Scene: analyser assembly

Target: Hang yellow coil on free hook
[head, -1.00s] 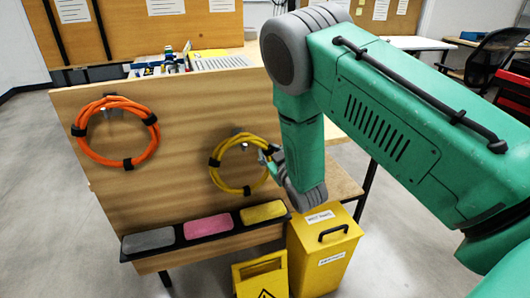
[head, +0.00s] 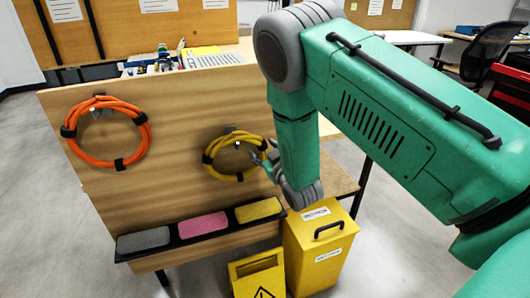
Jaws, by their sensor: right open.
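The yellow coil (head: 208,158) hangs against the upright wooden board, its black-banded top at a small hook (head: 230,128). My right gripper (head: 263,160) is open at the coil's right edge. Its fingers overlap the coil in the picture, and whether they touch it is unclear. The orange coil (head: 83,154) hangs on another hook (head: 97,111) at the board's upper left. My left gripper is not in view.
The wooden board (head: 165,150) has a ledge below with grey (head: 143,240), pink (head: 202,224) and yellow (head: 258,209) pads. A yellow bin (head: 318,255) and a yellow warning sign (head: 258,275) stand below right. A table lies behind the board.

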